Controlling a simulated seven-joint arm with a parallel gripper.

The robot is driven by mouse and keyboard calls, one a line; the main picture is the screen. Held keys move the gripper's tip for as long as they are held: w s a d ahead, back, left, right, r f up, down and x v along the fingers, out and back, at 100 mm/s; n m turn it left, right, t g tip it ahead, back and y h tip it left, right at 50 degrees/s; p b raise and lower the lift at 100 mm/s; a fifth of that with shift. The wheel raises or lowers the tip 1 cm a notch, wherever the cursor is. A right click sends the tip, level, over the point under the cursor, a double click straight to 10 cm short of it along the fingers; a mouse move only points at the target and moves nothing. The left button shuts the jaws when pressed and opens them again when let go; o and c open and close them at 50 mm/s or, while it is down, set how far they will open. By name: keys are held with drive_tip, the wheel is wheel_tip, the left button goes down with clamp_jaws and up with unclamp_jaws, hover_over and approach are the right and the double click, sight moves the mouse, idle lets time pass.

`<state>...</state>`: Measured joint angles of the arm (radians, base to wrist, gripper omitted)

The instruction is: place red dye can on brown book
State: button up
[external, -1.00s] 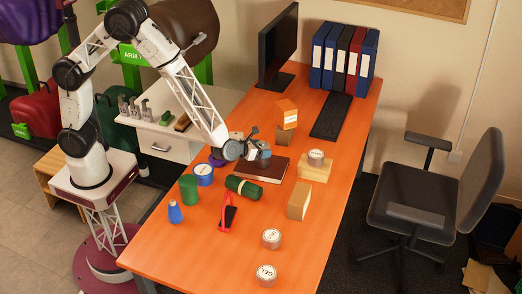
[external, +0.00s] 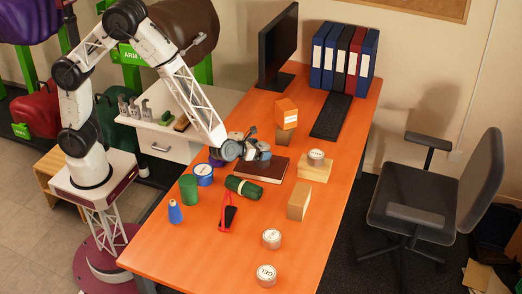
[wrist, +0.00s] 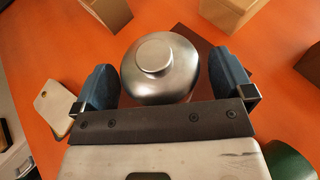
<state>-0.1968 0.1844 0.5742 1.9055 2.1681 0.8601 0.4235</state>
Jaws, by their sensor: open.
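The brown book (external: 274,172) lies flat on the orange desk, and my gripper (external: 259,155) is low over it. In the wrist view, a silver can with a domed top and round cap (wrist: 160,65) stands between my two blue fingers. The fingers are open, one on each side of the can, and a gap shows beside it. A dark brown patch of the book (wrist: 238,62) shows beyond the can. No red shows on the can from above; its side and base are hidden. In the external view, the gripper mostly covers it.
A green cylinder (external: 243,187) lies just in front of the book. A blue can (external: 203,174) and a green cup (external: 188,189) stand to the left.

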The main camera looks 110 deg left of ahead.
drive_tip(key=v, duration=1.1)
drive_tip(key=shift+s, duration=0.1)
idle(0.7)
drive_tip(key=s+d+r+n+g+h, duration=0.1)
drive_tip(key=s+d+r+n+g, duration=0.15)
drive_tip(key=s+r+n, duration=0.55)
drive_tip(key=s+d+r+n+g, duration=0.1)
drive_tip(key=s+r+n+g, duration=0.2)
drive_tip(key=s+r+n, duration=0.55)
drive_tip(key=s+d+r+n+h, duration=0.3)
drive_tip(key=s+d, duration=0.4)
drive_tip(key=s, duration=0.4)
drive_tip(key=s+d+r+n+h, duration=0.3)
drive_tip(key=s+d+n+h, duration=0.2)
drive_tip(key=s, duration=0.6)
drive_tip(key=d+h, duration=0.2)
drive_tip(key=shift+d, duration=0.4)
